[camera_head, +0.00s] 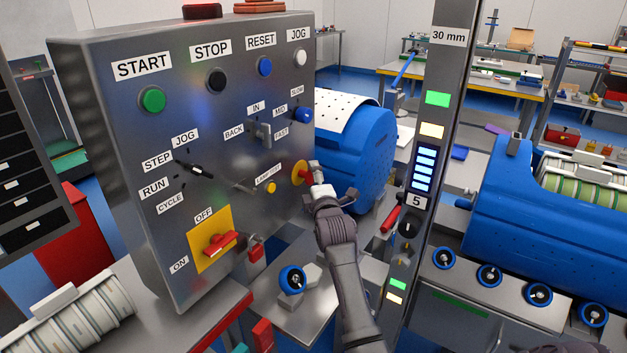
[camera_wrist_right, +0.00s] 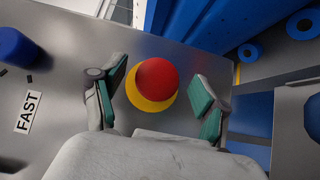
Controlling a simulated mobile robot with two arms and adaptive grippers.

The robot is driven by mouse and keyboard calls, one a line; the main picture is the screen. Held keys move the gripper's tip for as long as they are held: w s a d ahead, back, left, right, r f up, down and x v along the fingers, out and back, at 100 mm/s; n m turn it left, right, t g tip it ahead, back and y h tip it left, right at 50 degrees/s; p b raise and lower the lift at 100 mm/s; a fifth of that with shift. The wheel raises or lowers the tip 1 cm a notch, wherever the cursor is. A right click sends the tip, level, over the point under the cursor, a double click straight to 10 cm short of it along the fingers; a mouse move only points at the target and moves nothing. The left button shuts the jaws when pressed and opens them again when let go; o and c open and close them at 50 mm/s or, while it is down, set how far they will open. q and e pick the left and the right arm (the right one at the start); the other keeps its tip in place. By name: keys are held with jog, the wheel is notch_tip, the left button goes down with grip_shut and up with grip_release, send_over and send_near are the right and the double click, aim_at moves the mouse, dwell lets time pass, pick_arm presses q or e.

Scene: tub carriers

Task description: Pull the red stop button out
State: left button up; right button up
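The red stop button (camera_wrist_right: 157,76) is a round red knob on a yellow disc, on the grey control panel (camera_head: 100,150). In the head view the red knob (camera_head: 299,174) shows at the panel's right edge, partly beside my gripper. My right gripper (camera_head: 328,180) is at the button. In the right wrist view its green-padded fingers (camera_wrist_right: 158,84) are open, one on each side of the knob, with a gap visible on both sides. I cannot tell exactly how deep the fingers reach along the knob. My left gripper is not in view.
The panel also bears a blue speed knob (camera_head: 303,115), a yellow lamp-test button (camera_head: 271,188), a red OFF/ON switch (camera_head: 220,242) and a red padlock (camera_head: 256,250). A blue drum (camera_head: 365,150) stands behind. A metal post (camera_head: 428,140) with lit indicators rises right of my arm.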

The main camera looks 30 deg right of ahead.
jog(key=v, duration=1.2)
dwell(0.3)
